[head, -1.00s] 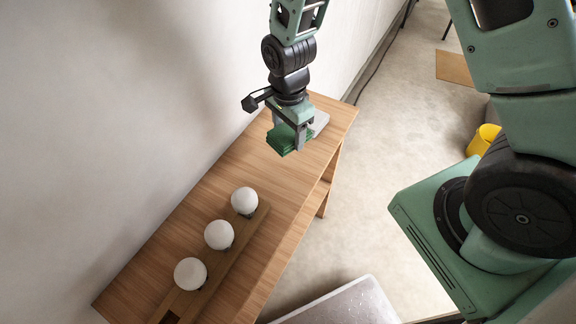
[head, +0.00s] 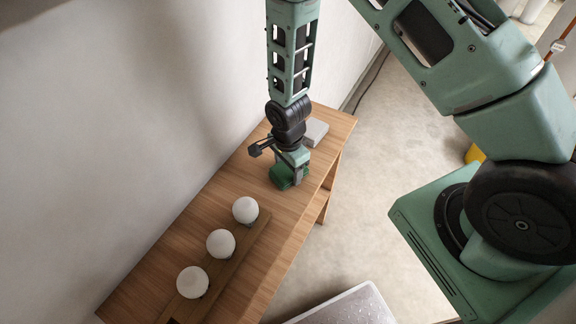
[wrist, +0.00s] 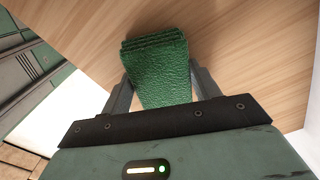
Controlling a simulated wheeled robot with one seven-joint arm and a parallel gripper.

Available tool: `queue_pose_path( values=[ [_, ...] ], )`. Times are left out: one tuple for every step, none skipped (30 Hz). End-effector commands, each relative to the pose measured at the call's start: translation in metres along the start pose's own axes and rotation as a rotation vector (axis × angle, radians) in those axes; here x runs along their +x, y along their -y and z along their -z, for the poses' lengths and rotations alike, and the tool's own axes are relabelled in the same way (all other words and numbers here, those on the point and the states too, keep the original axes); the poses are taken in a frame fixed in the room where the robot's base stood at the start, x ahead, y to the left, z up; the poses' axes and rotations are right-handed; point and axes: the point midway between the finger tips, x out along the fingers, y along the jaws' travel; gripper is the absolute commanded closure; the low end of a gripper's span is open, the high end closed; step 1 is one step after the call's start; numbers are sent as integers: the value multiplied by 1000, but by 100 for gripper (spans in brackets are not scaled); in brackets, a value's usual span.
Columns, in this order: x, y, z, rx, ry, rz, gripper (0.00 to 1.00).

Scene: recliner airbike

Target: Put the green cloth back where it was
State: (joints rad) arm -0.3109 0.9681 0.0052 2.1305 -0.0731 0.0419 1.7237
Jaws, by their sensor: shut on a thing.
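The green cloth (head: 282,177) is a folded, textured stack. It also shows in the wrist view (wrist: 158,68), between the two fingers. My gripper (head: 291,179) is shut on the cloth, pointing down over the wooden table (head: 236,177). The cloth is at or just above the tabletop; I cannot tell whether it touches. In the head view, my gripper hides part of the cloth.
A grey block (head: 316,132) lies on the table behind my gripper. Three white balls (head: 220,243) sit in a row on a wooden rack (head: 238,258) at the near end. Bare tabletop lies between the rack and the cloth. A wall (head: 130,130) borders the table's left.

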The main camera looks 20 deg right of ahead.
Motion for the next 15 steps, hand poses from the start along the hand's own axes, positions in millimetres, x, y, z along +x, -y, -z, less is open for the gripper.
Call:
queue_pose_path(
  values=[
    [0,0,0,0,0,1,57],
    [0,0,0,0,0,1,57],
    [0,0,0,0,0,1,57],
    [0,0,0,0,0,1,57],
    [0,0,0,0,0,1,57],
    [2,0,0,0,0,1,57],
    [3,0,0,-1,0,1,57],
    [4,0,0,-1,0,1,57],
    [3,0,0,-1,0,1,33],
    [3,0,0,-1,0,1,25],
    [3,0,0,-1,0,1,17],
    [3,0,0,-1,0,1,17],
    [3,0,0,-1,0,1,17],
    [3,0,0,-1,0,1,17],
    [2,0,0,-1,0,1,17]
  ],
)
